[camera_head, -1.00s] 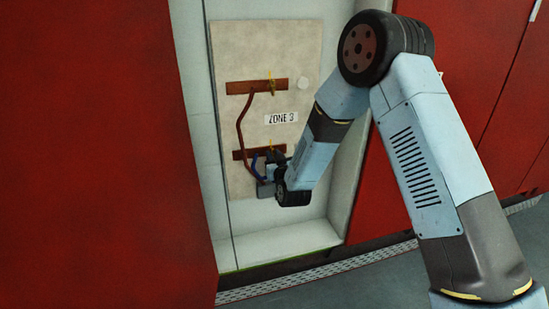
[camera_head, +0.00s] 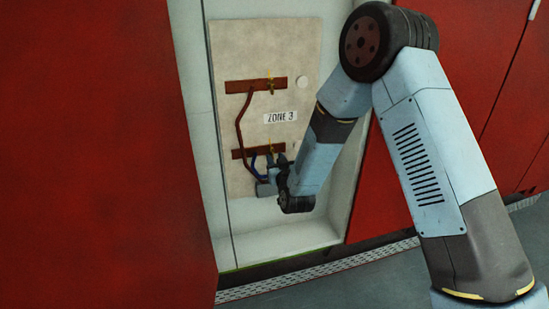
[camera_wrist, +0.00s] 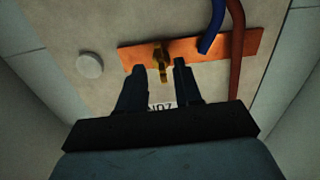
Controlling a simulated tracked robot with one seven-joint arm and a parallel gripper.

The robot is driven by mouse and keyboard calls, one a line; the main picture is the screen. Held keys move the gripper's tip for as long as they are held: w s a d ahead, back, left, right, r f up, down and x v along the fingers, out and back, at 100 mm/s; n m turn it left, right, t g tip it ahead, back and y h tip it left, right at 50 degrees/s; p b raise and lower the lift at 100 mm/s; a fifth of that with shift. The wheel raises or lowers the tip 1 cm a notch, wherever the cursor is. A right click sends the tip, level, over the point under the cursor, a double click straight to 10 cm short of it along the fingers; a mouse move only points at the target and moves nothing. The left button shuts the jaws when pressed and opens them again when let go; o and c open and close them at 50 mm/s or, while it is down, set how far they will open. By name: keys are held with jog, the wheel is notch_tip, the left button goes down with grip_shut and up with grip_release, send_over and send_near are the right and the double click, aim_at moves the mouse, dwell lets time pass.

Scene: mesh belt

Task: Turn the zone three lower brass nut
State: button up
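The lower brass nut (camera_wrist: 161,58) sits on the lower copper-brown bar (camera_wrist: 225,48) in the wrist view. My gripper (camera_wrist: 159,67) is open, with one dark finger on each side of the nut and a visible gap to each. I cannot tell how deep the nut lies between the fingertips. In the head view, my gripper (camera_head: 274,160) is at the right part of the lower bar (camera_head: 239,154), below the ZONE 3 label (camera_head: 281,118). The gripper largely hides the lower nut there.
An upper bar (camera_head: 240,87) with its own brass nut (camera_head: 271,87) is higher on the beige panel (camera_head: 232,50). A red-brown cable (camera_head: 240,125) and a blue cable (camera_wrist: 212,28) run near the lower bar. Pale recess walls and red cabinet doors (camera_head: 100,150) flank the panel.

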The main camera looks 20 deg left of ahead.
jog(key=v, duration=1)
jog(key=shift+s+d, duration=0.2)
jog(key=shift+s, duration=0.15)
jog(key=w+d+r+g+h, duration=0.2)
jog(key=w+d+r+h, duration=0.15)
jog(key=d+r, duration=0.45)
jog(key=s+d+r+m+g+h, duration=0.2)
jog(key=s+d+r+m, duration=0.1)
jog(key=d+r, duration=0.8)
jog(key=s+d+r+m+g+h, duration=0.1)
jog(key=s+d+r+g+h, duration=0.1)
jog(key=s+d, duration=0.8)
jog(key=s+d+r+m+g+h, duration=0.2)
jog(key=s+d+r+g, duration=0.1)
jog(key=s+d, duration=0.7)
jog(key=s, duration=0.4)
jog(key=shift+s+r+m+g, duration=0.3)
jog(key=shift+s+r, duration=0.05)
jog(key=shift+s, duration=0.05)
